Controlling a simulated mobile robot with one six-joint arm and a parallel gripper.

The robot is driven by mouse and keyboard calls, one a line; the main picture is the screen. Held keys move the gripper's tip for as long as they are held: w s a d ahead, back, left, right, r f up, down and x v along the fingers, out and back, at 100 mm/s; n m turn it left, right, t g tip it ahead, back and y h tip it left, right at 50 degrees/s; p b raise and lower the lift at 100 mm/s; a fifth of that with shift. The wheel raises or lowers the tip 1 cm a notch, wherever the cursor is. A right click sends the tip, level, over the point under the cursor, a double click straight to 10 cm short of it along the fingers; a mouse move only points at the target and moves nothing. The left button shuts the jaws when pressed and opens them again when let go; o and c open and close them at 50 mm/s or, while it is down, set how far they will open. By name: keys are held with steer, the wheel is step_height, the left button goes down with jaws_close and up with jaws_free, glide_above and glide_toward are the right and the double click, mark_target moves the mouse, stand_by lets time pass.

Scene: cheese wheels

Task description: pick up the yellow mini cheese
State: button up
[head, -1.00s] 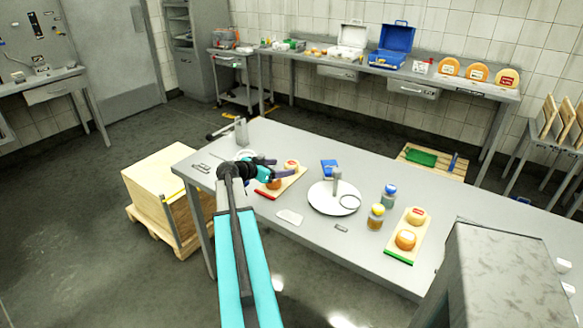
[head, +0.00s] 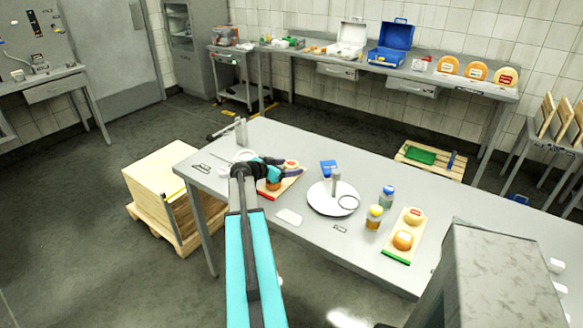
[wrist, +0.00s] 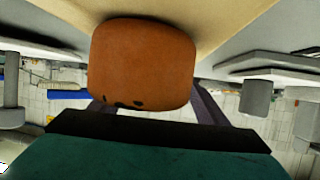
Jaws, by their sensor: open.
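My gripper (head: 290,173) is open over the red-ended board (head: 268,194) at the table's left part. An orange mini cheese (head: 273,185) is on this board, beside and partly behind the gripper. A yellowish mini cheese with a red label (head: 292,163) shows just behind the fingers. In the wrist view an orange-brown cheese (wrist: 142,62) fills the upper middle, with one dark finger (wrist: 208,106) on each side of it. I cannot tell whether they touch it. Another pair, a yellow cheese (head: 414,216) and an orange cheese (head: 403,240), sits on the green-ended board (head: 396,253).
Two jars (head: 374,218) stand near the green-ended board. Larger cheese wheels (head: 476,71) are on the back bench. The table's front left is mostly clear.

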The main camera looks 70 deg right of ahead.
mark_target(288, 166)
stand_by(0.3)
steer(key=c, duration=1.2)
steer(key=shift+r, duration=0.1)
steer(key=shift+r+b, duration=0.8)
steer(key=shift+r, duration=0.55)
steer(key=shift+a+r, duration=0.2)
steer(key=shift+r, duration=0.1)
steer(key=s+a+b, duration=0.1)
steer(key=a, duration=0.4)
steer(key=s+a+r+b, duration=0.1)
steer(key=a+b, duration=0.1)
steer(key=a, duration=0.3)
steer(key=s+a+b, duration=0.1)
steer(key=a, duration=0.4)
steer(key=shift+s+a+r+b, duration=0.1)
steer(key=shift+s+r+b, duration=0.2)
steer(key=shift+b, duration=0.1)
steer(key=shift+w, duration=0.15)
